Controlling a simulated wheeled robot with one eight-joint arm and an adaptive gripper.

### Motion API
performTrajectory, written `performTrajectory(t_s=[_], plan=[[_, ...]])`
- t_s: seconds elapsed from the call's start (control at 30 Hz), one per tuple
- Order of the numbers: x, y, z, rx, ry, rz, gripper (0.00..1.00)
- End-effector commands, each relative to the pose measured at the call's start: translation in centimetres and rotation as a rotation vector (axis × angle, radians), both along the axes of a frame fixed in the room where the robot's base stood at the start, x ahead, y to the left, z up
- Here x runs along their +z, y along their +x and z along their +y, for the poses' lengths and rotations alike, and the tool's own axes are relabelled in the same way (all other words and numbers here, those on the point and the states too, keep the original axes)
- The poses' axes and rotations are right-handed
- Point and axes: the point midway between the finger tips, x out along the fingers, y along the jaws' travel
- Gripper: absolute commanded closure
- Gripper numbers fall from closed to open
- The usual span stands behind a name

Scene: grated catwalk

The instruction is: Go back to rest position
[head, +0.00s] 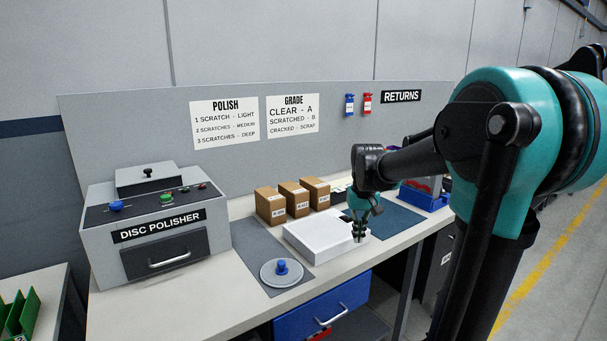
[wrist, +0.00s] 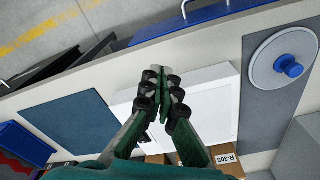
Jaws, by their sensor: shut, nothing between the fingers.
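My gripper (head: 359,233) is shut and empty, pointing down above the right part of a white box (head: 318,241) on the workbench (head: 200,309). In the wrist view, my gripper's fingertips (wrist: 163,80) are together over the white box (wrist: 205,88). My teal and black arm reaches in from the right in the head view and hides part of the bench's right end.
The disc polisher (head: 158,240) stands at the bench's left. A round grey plate with a blue knob (head: 282,268) lies on a grey mat before the white box. Brown boxes (head: 291,201) stand behind. A blue drawer (head: 322,308) sits below, and a blue mat (head: 397,221) lies right.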

Motion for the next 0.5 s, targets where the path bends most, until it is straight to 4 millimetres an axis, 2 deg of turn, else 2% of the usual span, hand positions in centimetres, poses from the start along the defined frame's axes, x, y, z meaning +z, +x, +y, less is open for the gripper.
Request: performTrajectory(t_s=[0.17, 0.27, 0.4, 0.5], plan=[[-3.2, -4.1, -0.8, -0.011, 0.004, -0.061, 1.0], [-5.8, -7.3, -1.4, -0.021, 0.005, -0.11, 1.0], [-10.1, -13.0, -2.1, -0.036, 0.007, -0.19, 1.0], [-12.3, -16.0, -2.5, -0.043, 0.008, -0.236, 1.0]])
